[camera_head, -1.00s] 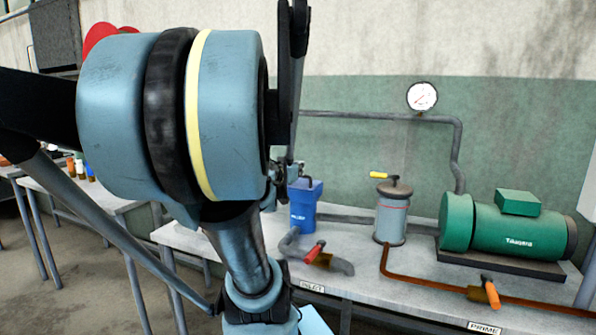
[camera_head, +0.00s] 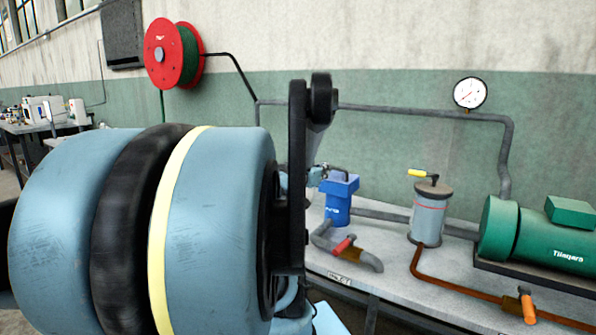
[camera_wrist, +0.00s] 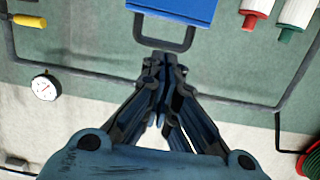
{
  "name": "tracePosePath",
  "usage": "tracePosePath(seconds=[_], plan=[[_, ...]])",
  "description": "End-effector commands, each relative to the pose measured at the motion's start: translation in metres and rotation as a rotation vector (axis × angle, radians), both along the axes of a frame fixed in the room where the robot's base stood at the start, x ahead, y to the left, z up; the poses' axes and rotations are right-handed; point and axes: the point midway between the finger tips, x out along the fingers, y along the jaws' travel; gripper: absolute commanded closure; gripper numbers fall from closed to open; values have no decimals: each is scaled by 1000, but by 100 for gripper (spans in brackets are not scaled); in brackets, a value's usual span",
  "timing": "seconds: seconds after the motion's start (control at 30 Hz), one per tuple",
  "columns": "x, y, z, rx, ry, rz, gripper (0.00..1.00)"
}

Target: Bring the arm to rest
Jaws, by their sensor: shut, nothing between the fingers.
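My own arm fills the left and lower middle of the head view, with a large blue-grey joint (camera_head: 215,230) close to the camera. My gripper (camera_wrist: 161,62) shows in the wrist view, its dark fingers together and nothing between them. The fingertips point toward a blue body with a grey handle (camera_wrist: 180,10) at the top of that view. I cannot tell the distance between them. In the head view the gripper is mostly hidden behind my arm links.
A bench (camera_head: 400,290) on the right carries a blue housing (camera_head: 340,198), a grey canister (camera_head: 430,215) and a green motor (camera_head: 545,235). A gauge (camera_head: 470,93), pipes and a red reel (camera_head: 160,55) are on the wall. Another table (camera_head: 45,127) stands far left.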

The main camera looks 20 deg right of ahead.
Motion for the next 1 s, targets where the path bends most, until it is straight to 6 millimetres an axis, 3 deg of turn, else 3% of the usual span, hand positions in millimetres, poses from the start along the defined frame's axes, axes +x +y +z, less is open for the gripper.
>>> tracePosePath(seconds=[0.27, 0.47, 0.67, 0.8, 1.0], plan=[[-3, 1, -8, 21, 28, -9, 100], [-12, 27, -57, 145, 217, 13, 100], [-25, 84, -122, 317, 518, 154, 100], [-41, 140, -162, 431, 744, 337, 100], [-71, 220, -195, 543, 1005, 659, 100]])
